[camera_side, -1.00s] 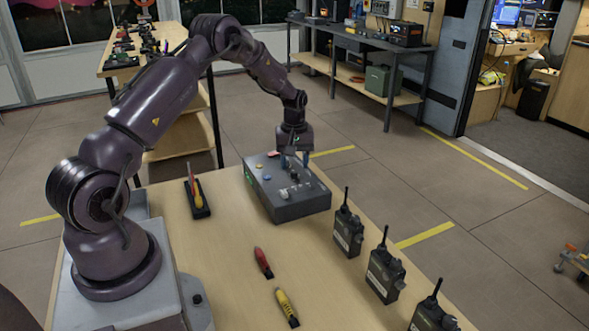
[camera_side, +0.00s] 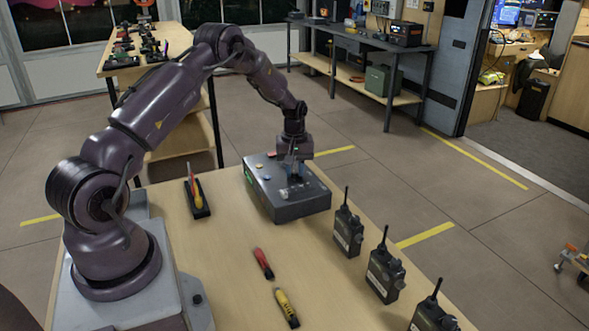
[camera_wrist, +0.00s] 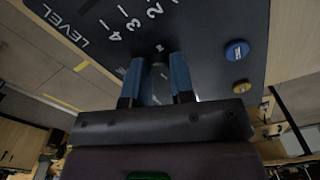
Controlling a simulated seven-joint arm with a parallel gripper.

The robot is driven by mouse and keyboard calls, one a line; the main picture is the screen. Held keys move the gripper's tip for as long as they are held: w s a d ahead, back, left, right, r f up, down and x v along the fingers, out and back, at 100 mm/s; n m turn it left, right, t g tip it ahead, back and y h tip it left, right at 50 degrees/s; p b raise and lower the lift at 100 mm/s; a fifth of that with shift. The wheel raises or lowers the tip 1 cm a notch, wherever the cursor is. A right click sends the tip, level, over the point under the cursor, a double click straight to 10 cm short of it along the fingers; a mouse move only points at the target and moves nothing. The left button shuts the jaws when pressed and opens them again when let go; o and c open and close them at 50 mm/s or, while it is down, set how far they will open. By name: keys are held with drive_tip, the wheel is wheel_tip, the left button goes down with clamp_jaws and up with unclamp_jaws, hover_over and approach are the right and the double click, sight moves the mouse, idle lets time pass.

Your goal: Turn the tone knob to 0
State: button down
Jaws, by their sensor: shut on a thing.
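The grey control box (camera_side: 305,210) stands on the wooden bench in the side view. My gripper (camera_side: 295,176) points down onto its top panel. In the wrist view my gripper's blue fingers (camera_wrist: 159,68) are shut on a grey knob (camera_wrist: 160,85), one finger on each side. The panel (camera_wrist: 205,40) shows the printed word LEVEL and the numbers 4, 3 and 2. The knob's own label and pointer are hidden, so I cannot read its setting or confirm that it is the tone knob.
A blue button (camera_wrist: 237,51) and a yellow button (camera_wrist: 242,86) sit on the panel near the fingers. Radios (camera_side: 348,233) stand to the right of the box. A red tool (camera_side: 263,262), a yellow tool (camera_side: 286,306) and a black holder (camera_side: 196,200) are on the bench.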

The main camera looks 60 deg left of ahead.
drive_tip(key=shift+m, duration=0.3)
drive_tip(key=m, duration=0.4)
drive_tip(key=shift+m, duration=0.3)
drive_tip(key=m, duration=0.4)
drive_tip(key=shift+m, duration=0.3)
drive_tip(key=m, duration=0.9)
drive_tip(key=shift+m, duration=0.5)
drive_tip(key=c, duration=1)
unclamp_jaws()
